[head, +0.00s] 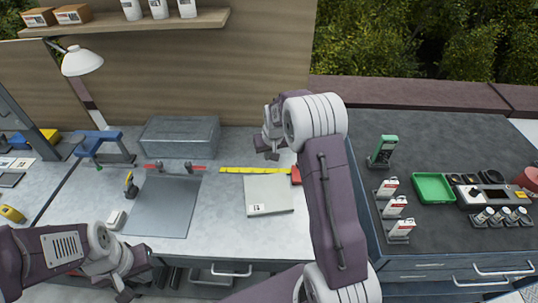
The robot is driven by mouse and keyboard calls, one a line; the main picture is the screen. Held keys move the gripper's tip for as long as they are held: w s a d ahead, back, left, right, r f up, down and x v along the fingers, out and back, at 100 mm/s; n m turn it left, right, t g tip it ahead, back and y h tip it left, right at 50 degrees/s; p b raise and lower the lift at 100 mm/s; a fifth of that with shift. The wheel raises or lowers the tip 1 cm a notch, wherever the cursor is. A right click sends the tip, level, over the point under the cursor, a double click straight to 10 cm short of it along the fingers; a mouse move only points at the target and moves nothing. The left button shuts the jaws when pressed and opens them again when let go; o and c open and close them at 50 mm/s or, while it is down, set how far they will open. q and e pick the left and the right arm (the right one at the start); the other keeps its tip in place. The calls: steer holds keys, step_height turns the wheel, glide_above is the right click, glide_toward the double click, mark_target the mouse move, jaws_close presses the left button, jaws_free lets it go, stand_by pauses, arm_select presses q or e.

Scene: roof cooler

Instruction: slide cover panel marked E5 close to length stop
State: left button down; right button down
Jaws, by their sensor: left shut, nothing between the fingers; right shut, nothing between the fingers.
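A light grey panel (266,190) with a small yellow and white label lies flat on the pale worktop; the label is too small to read. A yellow rule (250,170) runs along its far edge. A red block (296,176), which looks like the length stop, sits at the rule's right end, near the panel's far right corner. My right gripper (271,156) is shut and empty above the far side of the panel, by the rule. My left gripper (124,290) is shut and empty at the worktop's front edge, lower left, away from the panel.
A dark grey sheet (165,208) lies left of the panel, with red-handled items (175,168) at its far edge. A grey metal box (180,136) stands behind. On the dark right counter are a green tray (433,188) and several boxed items. My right arm covers the worktop's right end.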

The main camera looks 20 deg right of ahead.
mark_target(269, 172)
steer(key=x, duration=0.6)
steer(key=shift+a, duration=0.15)
steer(key=s+p, duration=0.1)
steer(key=s, duration=0.2)
steer(key=shift+s+a+r, duration=0.1)
steer(key=shift+s+r, duration=0.05)
steer(key=shift+s, duration=0.05)
steer(key=shift+s+a, duration=0.1)
steer(key=shift+s, duration=0.3)
steer(key=shift+w, duration=0.15)
